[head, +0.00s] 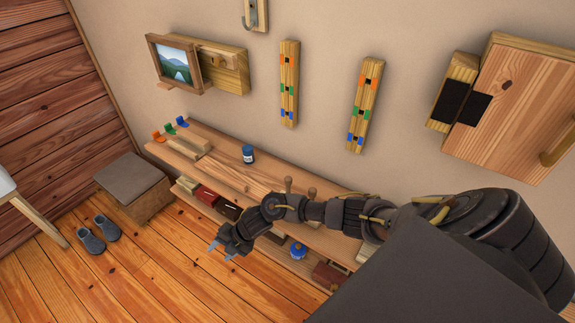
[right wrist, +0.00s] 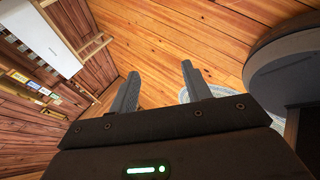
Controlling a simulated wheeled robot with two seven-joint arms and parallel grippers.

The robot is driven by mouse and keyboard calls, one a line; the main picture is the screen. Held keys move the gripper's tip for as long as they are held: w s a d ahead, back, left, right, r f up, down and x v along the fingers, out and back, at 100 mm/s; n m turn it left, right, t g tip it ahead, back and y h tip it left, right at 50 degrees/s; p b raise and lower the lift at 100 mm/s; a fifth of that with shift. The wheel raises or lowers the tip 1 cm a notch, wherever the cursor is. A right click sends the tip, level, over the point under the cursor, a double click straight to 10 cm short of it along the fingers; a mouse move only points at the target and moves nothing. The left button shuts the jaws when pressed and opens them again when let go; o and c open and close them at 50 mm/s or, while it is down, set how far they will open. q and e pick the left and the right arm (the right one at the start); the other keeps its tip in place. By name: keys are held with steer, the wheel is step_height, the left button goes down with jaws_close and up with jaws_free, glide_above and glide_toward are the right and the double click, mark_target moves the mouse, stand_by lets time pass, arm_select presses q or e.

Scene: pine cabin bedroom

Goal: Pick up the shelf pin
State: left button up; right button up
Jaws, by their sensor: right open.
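Three small shelf pins stand at the far left end of the wooden bench top: an orange pin (head: 158,136), a green pin (head: 169,127) and a blue pin (head: 182,122). My right gripper (head: 221,252) is open and empty, in front of the bench and well apart from the pins. In the right wrist view its two fingers (right wrist: 160,72) are spread with nothing between them, above the wood floor. The pins cannot be made out in that view. My left gripper is not in view.
The bench (head: 255,188) carries a dark blue jar (head: 248,154) and wooden pegs. Two wall strips (head: 289,84) (head: 365,105) have orange, green and blue marks. A framed picture (head: 174,63) and a wooden cabinet (head: 530,105) hang beside them. A stool (head: 132,180) and slippers (head: 92,241) stand left.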

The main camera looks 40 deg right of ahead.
step_height(320, 180, up, 7)
steer(key=w+d+n+g+p, duration=0.1)
steer(key=w+d+n, duration=0.15)
steer(key=n, duration=0.25)
steer(key=n+g+h+p, duration=0.35)
steer(key=n+h, duration=0.35)
steer(key=n, duration=0.4)
glide_toward(288, 186)
steer(key=shift+w+d+f, duration=0.2)
steer(key=shift+w+d, duration=0.2)
steer(key=shift+d, duration=0.15)
steer(key=shift+f+p, duration=0.95)
steer(key=shift+f, duration=2.1)
step_height(288, 186, down, 4)
steer(key=p, duration=0.2)
steer(key=shift+a+f+p, duration=0.1)
steer(key=shift+f+p, duration=0.1)
steer(key=shift+p, duration=0.2)
steer(key=shift+f, duration=0.25)
steer(key=c, duration=1)
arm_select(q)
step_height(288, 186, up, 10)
